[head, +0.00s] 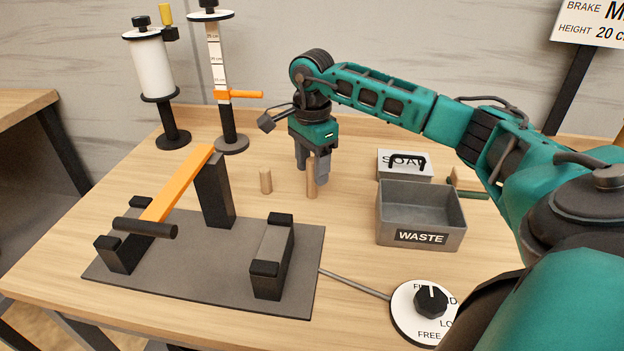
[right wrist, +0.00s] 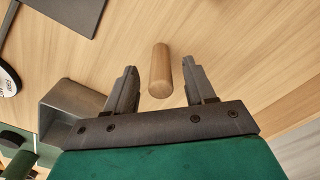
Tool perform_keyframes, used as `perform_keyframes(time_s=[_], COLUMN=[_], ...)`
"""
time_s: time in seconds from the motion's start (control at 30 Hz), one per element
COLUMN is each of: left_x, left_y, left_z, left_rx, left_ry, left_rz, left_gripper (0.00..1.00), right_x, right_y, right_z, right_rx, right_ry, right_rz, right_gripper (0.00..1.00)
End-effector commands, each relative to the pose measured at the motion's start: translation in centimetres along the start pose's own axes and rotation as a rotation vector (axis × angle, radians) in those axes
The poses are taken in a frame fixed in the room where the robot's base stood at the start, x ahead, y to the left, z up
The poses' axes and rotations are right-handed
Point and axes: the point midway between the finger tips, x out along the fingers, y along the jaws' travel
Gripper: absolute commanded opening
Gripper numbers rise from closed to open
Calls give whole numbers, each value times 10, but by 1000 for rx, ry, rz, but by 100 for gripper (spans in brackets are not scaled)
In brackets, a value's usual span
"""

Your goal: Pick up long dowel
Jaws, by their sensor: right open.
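Two plain wooden dowels stand upright on the table in the head view. The long dowel (head: 312,184) is the taller one, right of the short dowel (head: 265,181). My right gripper (head: 313,171) points down over the long dowel, its fingers open around the upper part. In the right wrist view the dowel (right wrist: 160,72) lies between the open fingers of my right gripper (right wrist: 158,80), with a gap on each side. The fingers partly hide its top in the head view. My left gripper is not in view.
A dark fixture plate (head: 200,277) with an orange lever (head: 176,188) is at front left. A dial (head: 430,301) is at the front. Two posts stand at back left.

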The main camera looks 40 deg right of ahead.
Motion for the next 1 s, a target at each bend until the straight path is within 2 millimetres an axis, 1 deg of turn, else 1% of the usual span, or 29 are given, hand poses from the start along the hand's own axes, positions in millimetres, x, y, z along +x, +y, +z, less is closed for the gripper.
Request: perform_keyframes(time_s=[0.03,0.1,0.2,0.43,1.0], left_x=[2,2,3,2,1], left_y=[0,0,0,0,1], left_z=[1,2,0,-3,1], left_rx=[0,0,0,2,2], left_ry=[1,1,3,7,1], left_rz=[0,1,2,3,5], left_gripper=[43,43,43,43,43], right_x=[11,22,32,33,32], right_y=[0,0,0,-1,-1], right_z=[0,-1,-1,-1,-1], right_rx=[0,1,1,0,1], right_ry=[-1,-1,0,0,0], right_rz=[4,4,1,0,0], right_gripper=[54,54,54,54,0])
